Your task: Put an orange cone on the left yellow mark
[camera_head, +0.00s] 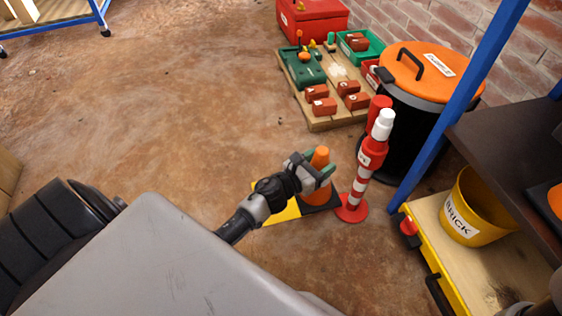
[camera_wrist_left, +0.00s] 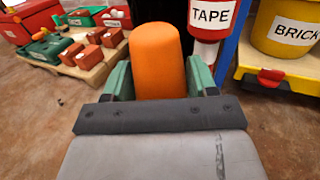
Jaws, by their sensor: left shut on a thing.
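An orange cone (camera_head: 321,158) with a dark base stands upright at the yellow mark (camera_head: 281,209) on the floor. The base lies at the mark's right side; I cannot tell how much of the mark is under it. My left gripper (camera_head: 312,172) is shut on the cone's upper part, with a green finger on each side. In the left wrist view the cone (camera_wrist_left: 158,62) fills the space between the fingers (camera_wrist_left: 158,78); its base is hidden there.
A red and white post (camera_head: 362,160) stands close to the right of the cone. A black bin with an orange lid (camera_head: 425,68), a pallet with bricks (camera_head: 327,124) and a shelf with a yellow bucket (camera_head: 474,208) are beyond.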

